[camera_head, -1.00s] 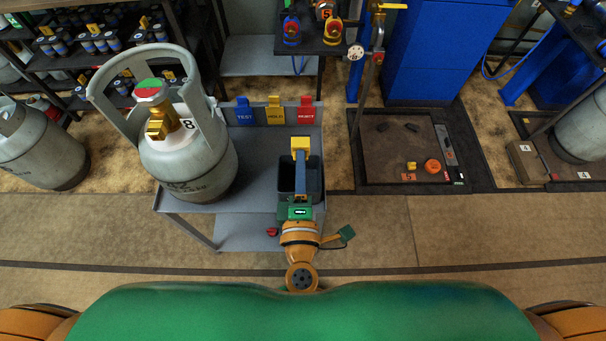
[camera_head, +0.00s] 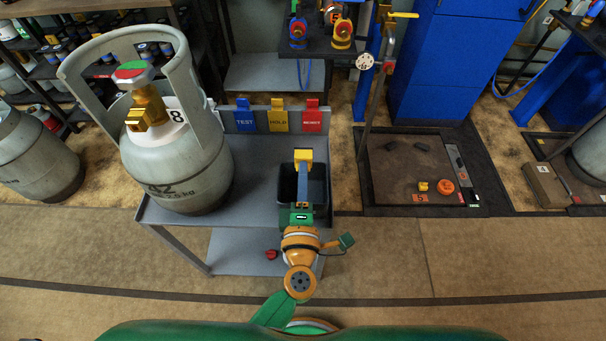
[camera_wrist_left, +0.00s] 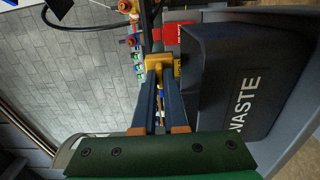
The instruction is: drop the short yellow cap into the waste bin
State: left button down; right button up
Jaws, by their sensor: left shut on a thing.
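The short yellow cap (camera_head: 303,156) is held at the fingertips of my left gripper (camera_head: 303,166). The cap also shows between the two fingers in the left wrist view (camera_wrist_left: 158,64), and the gripper is shut on it. The dark waste bin (camera_head: 287,190) stands on the grey bench, and the gripper overlaps it in the head view. In the left wrist view the bin (camera_wrist_left: 220,85), lettered WASTE, is just right of the fingers. I cannot tell how high the cap is over the bin. My right gripper is not in view.
A big grey gas cylinder (camera_head: 175,160) stands on the bench (camera_head: 262,160) left of the bin. Blue, yellow and red signs line the bench's back edge, with the red sign (camera_head: 312,116) behind the bin. A dark tray (camera_head: 400,175) lies on the floor to the right.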

pick_arm(q)
jog(key=shift+f, duration=0.35)
jog(key=c, duration=1)
grip_release()
jog(key=shift+r, duration=0.1)
jog(key=shift+o, duration=0.2)
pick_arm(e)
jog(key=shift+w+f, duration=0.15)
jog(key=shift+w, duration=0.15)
